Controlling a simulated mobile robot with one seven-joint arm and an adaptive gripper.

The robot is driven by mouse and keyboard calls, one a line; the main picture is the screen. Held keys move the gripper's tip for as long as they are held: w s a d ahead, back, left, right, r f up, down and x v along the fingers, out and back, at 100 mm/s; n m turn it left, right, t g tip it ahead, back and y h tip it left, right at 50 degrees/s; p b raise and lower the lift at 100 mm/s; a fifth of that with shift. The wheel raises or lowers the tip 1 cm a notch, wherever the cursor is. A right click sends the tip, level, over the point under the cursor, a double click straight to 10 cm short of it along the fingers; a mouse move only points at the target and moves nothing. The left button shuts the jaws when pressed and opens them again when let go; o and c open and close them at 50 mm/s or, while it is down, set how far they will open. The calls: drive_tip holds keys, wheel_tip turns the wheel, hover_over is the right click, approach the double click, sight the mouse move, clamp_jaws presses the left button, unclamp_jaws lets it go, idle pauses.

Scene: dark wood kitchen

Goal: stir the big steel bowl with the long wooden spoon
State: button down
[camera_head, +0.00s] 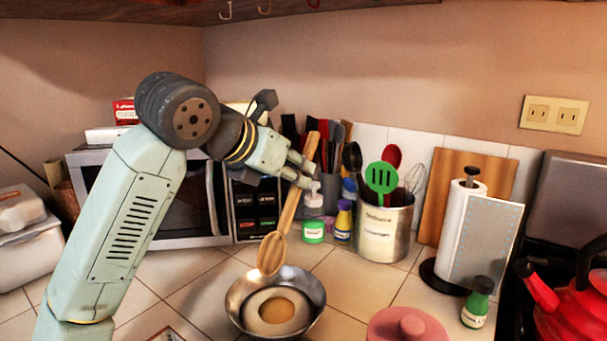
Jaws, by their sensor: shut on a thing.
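The long wooden spoon (289,211) is held in my gripper (304,172), which is shut on the upper part of its handle. The spoon hangs tilted, with its bowl end (272,253) low and to the left. The big steel bowl (240,293) stands on the tiled counter below. The spoon's head overlaps the bowl's far rim in the head view; I cannot tell whether it is above the bowl or touching it. Inside the bowl is a pale ring-like shape with a tan round centre.
A steel utensil can (378,243) and small bottles stand behind the bowl. A pink lid-like object (408,328) is at its right. A paper towel roll (457,225) and red kettle (575,310) are farther right. A microwave (170,215) stands behind my arm.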

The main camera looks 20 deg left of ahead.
sight(291, 198)
drive_tip(key=shift+f+b, duration=1.6)
drive_tip(key=shift+f, duration=0.95)
wheel_tip(291, 198, down, 6)
drive_tip(key=b, duration=0.6)
drive_tip(key=shift+f, duration=0.15)
